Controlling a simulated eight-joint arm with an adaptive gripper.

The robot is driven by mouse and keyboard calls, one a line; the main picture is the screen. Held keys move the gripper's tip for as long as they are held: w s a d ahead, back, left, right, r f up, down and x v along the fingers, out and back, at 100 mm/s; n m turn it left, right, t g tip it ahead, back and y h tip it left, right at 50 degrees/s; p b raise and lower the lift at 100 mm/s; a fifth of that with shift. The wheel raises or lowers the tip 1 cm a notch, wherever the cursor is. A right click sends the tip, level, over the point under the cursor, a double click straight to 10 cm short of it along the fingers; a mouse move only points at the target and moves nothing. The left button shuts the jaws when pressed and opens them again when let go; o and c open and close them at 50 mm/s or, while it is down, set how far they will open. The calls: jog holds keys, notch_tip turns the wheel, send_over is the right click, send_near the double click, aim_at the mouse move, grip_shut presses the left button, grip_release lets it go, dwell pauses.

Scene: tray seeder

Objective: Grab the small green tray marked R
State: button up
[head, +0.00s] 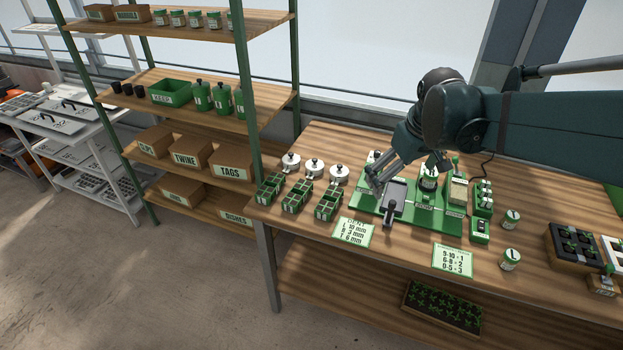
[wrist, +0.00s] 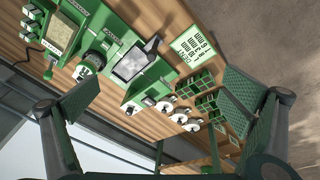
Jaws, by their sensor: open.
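Three small green trays with compartments stand in a row at the left end of the workbench: a left one (head: 270,187), a middle one (head: 297,197) and a right one (head: 328,206). I cannot read an R on any of them. In the wrist view, green trays (wrist: 196,83) show right of centre, partly behind a finger. My gripper (head: 376,182) is open and empty, above the left part of the green seeder base, to the right of the trays. Its two spread fingers also show in the wrist view (wrist: 160,90).
Several round white-topped pots (head: 315,167) stand behind the trays. The green seeder base (head: 433,217) carries a dark plate and a black-handled lever. A settings card (head: 354,232) lies in front. A shelf rack (head: 190,157) stands left of the bench.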

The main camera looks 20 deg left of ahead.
jog(key=w+a+f+n+p, duration=0.2)
jog(key=w+a, duration=0.2)
jog(key=a, duration=0.4)
jog(key=n+g+h+p, duration=0.1)
jog(key=n+g+p, duration=0.25)
jog(key=n, duration=0.25)
send_near(297, 184)
jog(key=s+d+f, duration=0.2)
jog(key=s+f, duration=0.1)
jog(key=s, duration=0.1)
jog(key=shift+s+a+f+p, duration=0.1)
jog(key=shift+a+f+p, duration=0.1)
jog(key=shift+p, duration=0.15)
jog(key=shift+f, duration=1.25)
jog(key=shift+f, duration=0.1)
